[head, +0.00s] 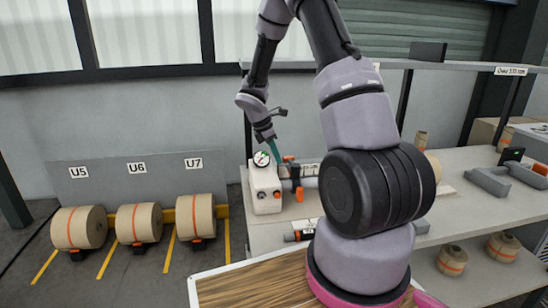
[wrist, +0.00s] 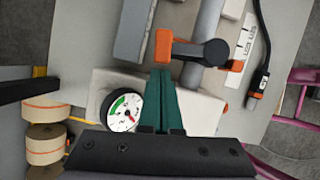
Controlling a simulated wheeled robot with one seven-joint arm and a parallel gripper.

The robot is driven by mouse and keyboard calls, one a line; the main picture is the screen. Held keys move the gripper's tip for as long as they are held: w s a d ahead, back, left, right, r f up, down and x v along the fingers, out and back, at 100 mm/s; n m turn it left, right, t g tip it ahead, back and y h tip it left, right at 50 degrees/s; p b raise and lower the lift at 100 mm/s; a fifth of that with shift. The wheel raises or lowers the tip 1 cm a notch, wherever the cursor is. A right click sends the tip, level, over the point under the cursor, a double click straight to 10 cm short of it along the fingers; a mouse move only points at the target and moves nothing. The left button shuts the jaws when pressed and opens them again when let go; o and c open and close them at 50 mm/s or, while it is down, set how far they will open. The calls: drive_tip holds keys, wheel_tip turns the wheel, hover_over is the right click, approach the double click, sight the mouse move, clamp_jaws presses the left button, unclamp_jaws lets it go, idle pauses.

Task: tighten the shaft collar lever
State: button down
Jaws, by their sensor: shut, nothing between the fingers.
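The shaft collar lever has an orange grip end (wrist: 163,46) and a dark arm (wrist: 190,50) leading to a black hub in the wrist view. An orange part (wrist: 236,66) sits at the hub's far side. In the head view the orange and dark collar (head: 296,184) is around the grey shaft (head: 311,182), beside the gauge box. My gripper (wrist: 161,72) has teal fingers closed together, with nothing between them. The fingertips lie just below the orange grip end in the wrist view; I cannot tell if they touch it. In the head view my gripper (head: 277,158) points down beside the lever.
A white box (head: 265,190) with a round gauge (wrist: 122,109) stands close to the fingers. My arm hides part of the bench (head: 265,236). Grey blocks (head: 487,181) lie at the bench's right. Several kraft rolls (head: 79,228) stand on the floor at left.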

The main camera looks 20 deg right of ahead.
drive_tip(key=shift+d, duration=0.1)
drive_tip(key=shift+w+d+m+g, duration=0.25)
drive_tip(key=shift+d+m+g, duration=0.15)
drive_tip(key=shift+d+m, duration=0.7)
drive_tip(key=shift+r, duration=0.1)
